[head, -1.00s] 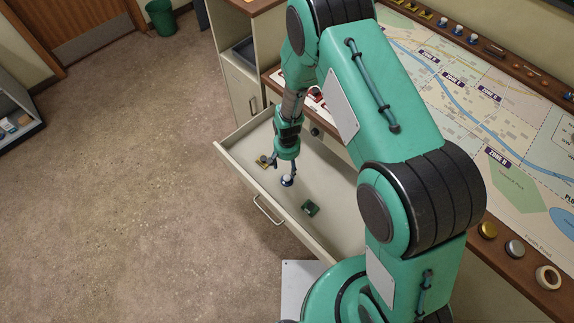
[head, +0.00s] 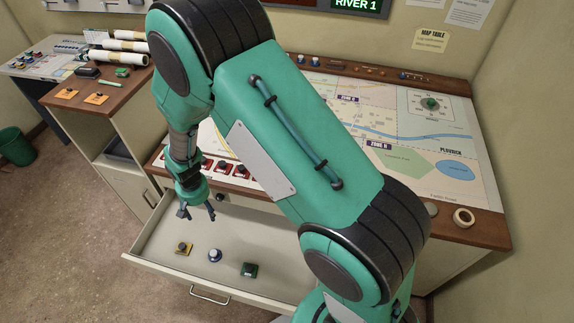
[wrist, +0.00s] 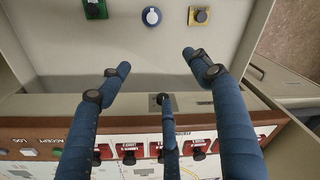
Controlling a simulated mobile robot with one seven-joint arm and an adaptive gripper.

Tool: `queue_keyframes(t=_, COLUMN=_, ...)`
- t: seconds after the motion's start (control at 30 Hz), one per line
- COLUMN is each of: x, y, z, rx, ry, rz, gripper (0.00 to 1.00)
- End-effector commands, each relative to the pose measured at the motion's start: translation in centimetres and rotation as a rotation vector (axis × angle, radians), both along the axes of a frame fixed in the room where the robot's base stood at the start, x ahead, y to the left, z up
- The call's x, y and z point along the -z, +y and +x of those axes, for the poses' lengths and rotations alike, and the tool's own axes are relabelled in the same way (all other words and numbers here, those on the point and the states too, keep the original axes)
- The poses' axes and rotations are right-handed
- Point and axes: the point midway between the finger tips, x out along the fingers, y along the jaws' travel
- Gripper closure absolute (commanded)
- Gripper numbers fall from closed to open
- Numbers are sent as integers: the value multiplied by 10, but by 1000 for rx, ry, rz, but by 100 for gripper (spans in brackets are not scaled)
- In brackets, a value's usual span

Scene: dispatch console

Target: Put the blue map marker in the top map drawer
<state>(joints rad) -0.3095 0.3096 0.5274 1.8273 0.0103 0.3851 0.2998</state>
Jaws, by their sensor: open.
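The blue map marker (head: 214,255), a small round piece with a pale top, sits on the floor of the open top map drawer (head: 165,228). It also shows at the top of the wrist view (wrist: 151,16), between the green and yellow pieces. My gripper (head: 197,213) is open and empty, above the back part of the drawer and apart from the marker. In the wrist view its spread fingers (wrist: 157,68) have nothing between them.
A yellow piece (head: 183,248) and a green piece (head: 249,269) lie in the drawer on either side of the marker. The map table (head: 440,195) with red switch blocks (head: 240,171) along its edge stands behind. A wooden-topped cabinet (head: 100,90) is at left.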

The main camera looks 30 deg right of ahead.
Motion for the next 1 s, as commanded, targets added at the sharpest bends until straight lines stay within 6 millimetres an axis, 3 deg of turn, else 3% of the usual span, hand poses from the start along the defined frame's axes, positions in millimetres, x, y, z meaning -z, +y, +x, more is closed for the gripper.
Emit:
queue_keyframes(t=0.03, x=-24, y=-6, z=2, rx=3, ry=-17, rz=4, gripper=36)
queue_keyframes(t=0.1, x=-53, y=-14, z=2, rx=2, ry=-32, rz=7, gripper=36)
queue_keyframes(t=0.47, x=-192, y=-61, z=-22, rx=3, ry=-118, rz=18, gripper=36)
queue_keyframes(t=0.7, x=-270, y=-94, z=-57, rx=3, ry=-175, rz=19, gripper=36)
queue_keyframes(t=1.0, x=-348, y=-131, z=-119, rx=5, ry=-248, rz=12, gripper=36)
